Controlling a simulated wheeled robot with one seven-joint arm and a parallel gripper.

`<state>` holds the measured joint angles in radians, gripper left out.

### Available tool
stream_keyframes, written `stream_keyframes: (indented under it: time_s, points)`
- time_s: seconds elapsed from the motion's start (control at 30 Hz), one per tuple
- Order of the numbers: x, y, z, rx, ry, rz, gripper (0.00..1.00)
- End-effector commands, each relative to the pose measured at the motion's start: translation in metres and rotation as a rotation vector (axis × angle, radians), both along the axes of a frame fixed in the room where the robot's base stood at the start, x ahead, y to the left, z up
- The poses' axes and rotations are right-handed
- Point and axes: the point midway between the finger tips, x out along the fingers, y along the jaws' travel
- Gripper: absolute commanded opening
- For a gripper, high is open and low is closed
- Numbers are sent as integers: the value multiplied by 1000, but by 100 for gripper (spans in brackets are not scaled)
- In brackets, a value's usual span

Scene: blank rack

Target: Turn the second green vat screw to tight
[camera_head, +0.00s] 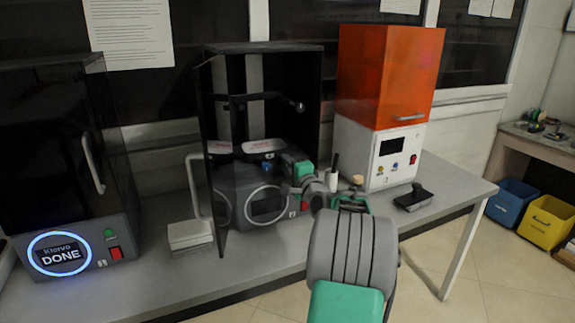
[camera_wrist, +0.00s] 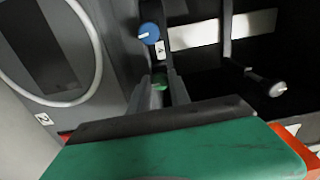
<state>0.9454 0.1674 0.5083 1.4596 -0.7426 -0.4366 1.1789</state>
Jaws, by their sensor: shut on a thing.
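The green vat screw (camera_wrist: 160,83) shows as a small green patch between the two grey fingers of my gripper (camera_wrist: 160,86) in the wrist view. The fingers are shut on it and hide most of it. A blue knob (camera_wrist: 148,32) stands just beyond the fingers. In the head view my gripper (camera_head: 292,164) is at the front right of the open black machine (camera_head: 265,48), above its round display (camera_head: 267,204). The fingertips and the screw are hidden there.
The machine's dark door (camera_head: 212,140) stands open at the left. An orange-topped white machine (camera_head: 390,75) stands to the right. A closed machine showing DONE (camera_head: 62,255) is at the left. A white box (camera_head: 189,235) and a black tool (camera_head: 413,198) lie on the bench (camera_head: 250,265).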

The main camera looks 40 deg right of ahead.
Motion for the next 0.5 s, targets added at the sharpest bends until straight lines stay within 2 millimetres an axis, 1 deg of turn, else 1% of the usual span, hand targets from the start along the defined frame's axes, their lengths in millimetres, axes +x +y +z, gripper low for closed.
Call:
stream_keyframes:
  time_s: [0.17, 0.2, 0.3, 0.5]
  points:
    - [0, -1, 1, -2, 0, -3, 0]
    - [0, -1, 1, -2, 0, -3, 24]
    - [0, -1, 1, -2, 0, -2, 32]
    - [0, 0, 0, -2, 1, -1, 32]
